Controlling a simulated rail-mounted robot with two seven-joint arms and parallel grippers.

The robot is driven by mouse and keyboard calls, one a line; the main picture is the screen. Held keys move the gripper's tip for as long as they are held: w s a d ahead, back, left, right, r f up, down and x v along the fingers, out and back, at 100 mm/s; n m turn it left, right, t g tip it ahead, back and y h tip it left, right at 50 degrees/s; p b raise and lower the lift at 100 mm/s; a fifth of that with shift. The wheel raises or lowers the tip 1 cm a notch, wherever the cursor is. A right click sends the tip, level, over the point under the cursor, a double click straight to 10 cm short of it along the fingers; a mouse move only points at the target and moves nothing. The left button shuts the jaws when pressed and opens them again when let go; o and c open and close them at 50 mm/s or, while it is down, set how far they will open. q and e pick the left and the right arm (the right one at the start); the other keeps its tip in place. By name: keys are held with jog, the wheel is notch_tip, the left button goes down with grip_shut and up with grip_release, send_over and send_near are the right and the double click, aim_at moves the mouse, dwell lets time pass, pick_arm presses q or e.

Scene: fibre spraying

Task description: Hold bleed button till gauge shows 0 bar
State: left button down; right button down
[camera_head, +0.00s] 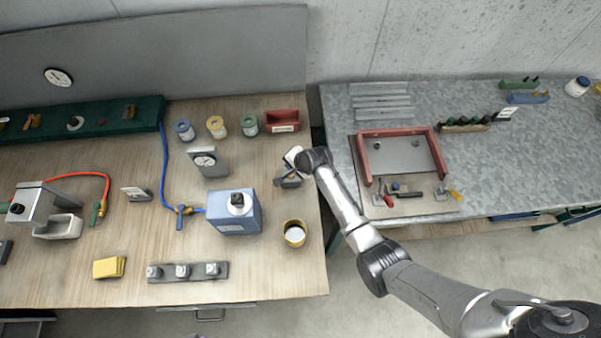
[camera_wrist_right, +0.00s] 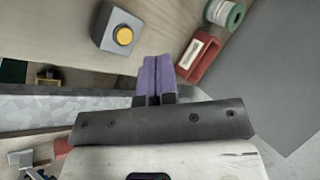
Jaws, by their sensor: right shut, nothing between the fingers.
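A grey box with a round yellow button (camera_wrist_right: 123,36) shows in the right wrist view, up and left of my right gripper's fingertips. My right gripper (camera_wrist_right: 153,62) has its purple fingers pressed together with nothing between them, and they look apart from the button. In the head view, the gripper hangs over the right part of the wooden bench and partly hides the dark grey box (camera_head: 290,183). A dial gauge (camera_head: 205,161) on a grey block stands left of it, and another dial (camera_head: 58,78) is on the back panel; neither reading is legible. My left gripper is out of view.
A blue box (camera_head: 235,215) with a black knob and a yellow cup (camera_head: 294,233) stand nearby on the bench. A red bin (camera_head: 282,121) and several jars are behind. A metal-topped table (camera_head: 500,165) with a red frame (camera_head: 366,160) stands at right.

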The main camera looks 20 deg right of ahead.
jog(key=shift+w+d+r+m+t, duration=0.1)
jog(key=shift+w+m+t, duration=0.25)
jog(key=shift+m, duration=1.35)
jog(key=shift+w+a+m+t, duration=0.1)
jog(key=shift+w+m+t, duration=0.3)
jog(key=shift+m, duration=1.3)
jog(key=shift+w+d+r+m+t, duration=0.1)
jog(key=shift+w+m+t, duration=0.25)
jog(key=shift+m, duration=1.35)
jog(key=shift+f, duration=0.15)
